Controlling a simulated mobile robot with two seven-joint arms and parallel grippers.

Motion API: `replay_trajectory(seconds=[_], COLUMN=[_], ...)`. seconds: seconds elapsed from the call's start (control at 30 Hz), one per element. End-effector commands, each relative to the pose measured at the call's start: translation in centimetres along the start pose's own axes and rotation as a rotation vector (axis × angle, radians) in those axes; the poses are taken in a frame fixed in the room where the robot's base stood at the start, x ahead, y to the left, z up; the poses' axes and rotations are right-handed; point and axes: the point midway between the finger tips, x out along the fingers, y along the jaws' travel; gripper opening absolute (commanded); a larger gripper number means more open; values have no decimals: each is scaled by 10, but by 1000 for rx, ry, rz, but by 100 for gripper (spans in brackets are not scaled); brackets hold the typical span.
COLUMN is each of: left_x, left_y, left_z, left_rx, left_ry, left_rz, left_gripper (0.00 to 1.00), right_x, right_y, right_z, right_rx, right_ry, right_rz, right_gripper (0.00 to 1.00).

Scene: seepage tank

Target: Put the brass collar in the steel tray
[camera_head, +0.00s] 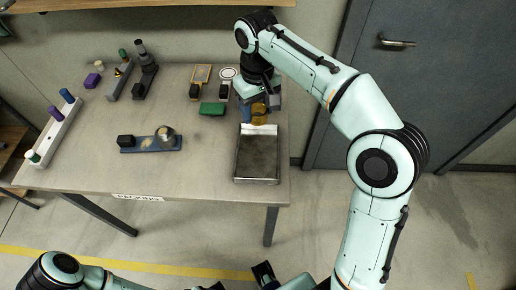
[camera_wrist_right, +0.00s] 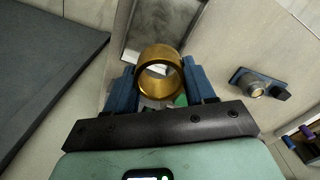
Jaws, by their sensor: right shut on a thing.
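The brass collar (camera_head: 259,113) is a short gold-coloured ring. In the right wrist view the collar (camera_wrist_right: 160,70) sits between the two blue fingers of my right gripper (camera_wrist_right: 160,83), with its open bore facing the camera. My right gripper (camera_head: 259,106) is shut on it. The steel tray (camera_head: 258,181) is a shallow rectangular tray at the right end of the table, with a dark, empty-looking floor. In the head view the collar shows just beyond the tray's far edge; its height is hard to judge. Part of the tray (camera_wrist_right: 132,42) shows behind the collar in the wrist view. My left gripper is not clearly seen.
A blue fixture (camera_head: 150,144) with a metal ring lies mid-table. A green block (camera_head: 212,109) lies left of my right gripper. A pale rack (camera_head: 54,133) with coloured pegs stands at the left. The front middle of the table (camera_head: 190,180) is clear.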

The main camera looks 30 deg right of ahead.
Motion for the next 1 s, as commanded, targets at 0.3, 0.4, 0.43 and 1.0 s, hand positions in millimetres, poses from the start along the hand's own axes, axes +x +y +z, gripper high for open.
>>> replay_trajectory(seconds=[0.3, 0.4, 0.43, 1.0], left_x=[25, 28, 28, 36], left_y=[-10, -11, -11, -13], left_z=[2, 2, 2, 1], left_rx=[-3, -4, -4, -3], left_ry=[-9, -10, -10, -6], left_rz=[-3, -4, -4, -2], left_gripper=[66, 66, 66, 66], right_x=[91, 110, 115, 169], right_y=[0, 0, 0, 0], right_z=[2, 1, 1, 0], right_rx=[2, 0, 0, 1], right_ry=[-6, -5, -4, -1], right_rz=[0, 0, -1, 0], right_gripper=[0, 0, 0, 0])
